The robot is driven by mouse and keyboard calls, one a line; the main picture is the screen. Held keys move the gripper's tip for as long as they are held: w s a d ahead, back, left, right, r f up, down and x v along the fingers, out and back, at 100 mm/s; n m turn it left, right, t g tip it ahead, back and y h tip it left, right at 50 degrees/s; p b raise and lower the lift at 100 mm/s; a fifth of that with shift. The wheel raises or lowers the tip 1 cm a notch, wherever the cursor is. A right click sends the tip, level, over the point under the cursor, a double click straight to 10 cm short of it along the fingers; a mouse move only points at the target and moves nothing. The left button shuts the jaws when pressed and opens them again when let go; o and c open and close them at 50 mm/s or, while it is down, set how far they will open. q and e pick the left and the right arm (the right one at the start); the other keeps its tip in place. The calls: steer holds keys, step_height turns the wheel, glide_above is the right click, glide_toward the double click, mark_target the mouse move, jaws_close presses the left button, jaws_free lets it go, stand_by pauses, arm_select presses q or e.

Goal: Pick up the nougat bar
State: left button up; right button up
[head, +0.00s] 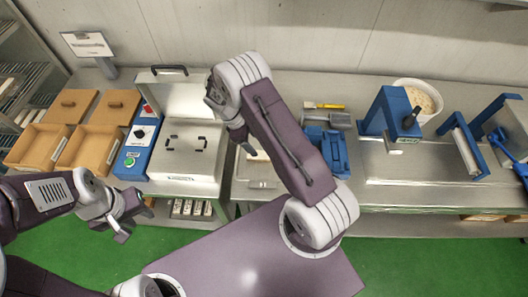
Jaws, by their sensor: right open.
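I cannot make out a nougat bar for certain. A pale, flat piece (256,155) shows on the bench, partly hidden behind my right arm, and a small light-grey metal part (262,184) lies just in front of it. My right gripper (246,146) hangs over the bench beside the pale piece, pointing down. It is open and looks empty, though its fingers are small in the head view. My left gripper (118,228) is at the left, over the green floor in front of the bench. Nothing shows in it, and its jaw opening is unclear.
A press with a raised lid (180,95) stands left of my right gripper, beside wooden boxes (90,147). Right are a blue holder (335,150), a scraper (323,105), a blue-framed machine (390,112) and a white bucket (421,88). Several pale blocks (190,207) sit underneath.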

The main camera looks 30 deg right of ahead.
mark_target(261, 155)
steer(key=shift+s+d+f, duration=0.1)
steer(key=shift+s+f, duration=0.05)
steer(key=shift+f, duration=0.1)
steer(key=f, duration=0.1)
steer(key=d+f+p, duration=0.1)
steer(key=d+f, duration=0.1)
steer(key=f, duration=0.1)
steer(key=shift+w+p, duration=0.35)
steer(key=shift+w, duration=0.05)
steer(key=shift+s+d+f+p, duration=0.2)
steer(key=shift+s+f+p, duration=0.55)
steer(key=shift+p, duration=0.35)
steer(key=shift+x, duration=1.25)
steer(key=shift+w+d+f, duration=0.2)
steer(key=shift+f, duration=0.2)
steer(key=shift+s+a+r, duration=0.1)
steer(key=shift+a+r, duration=0.05)
jaws_close()
arm_select(q)
steer(key=r, duration=0.2)
steer(key=w+r, duration=0.1)
steer(key=r, duration=0.1)
steer(key=shift+d+r, duration=0.1)
steer(key=shift+d, duration=0.25)
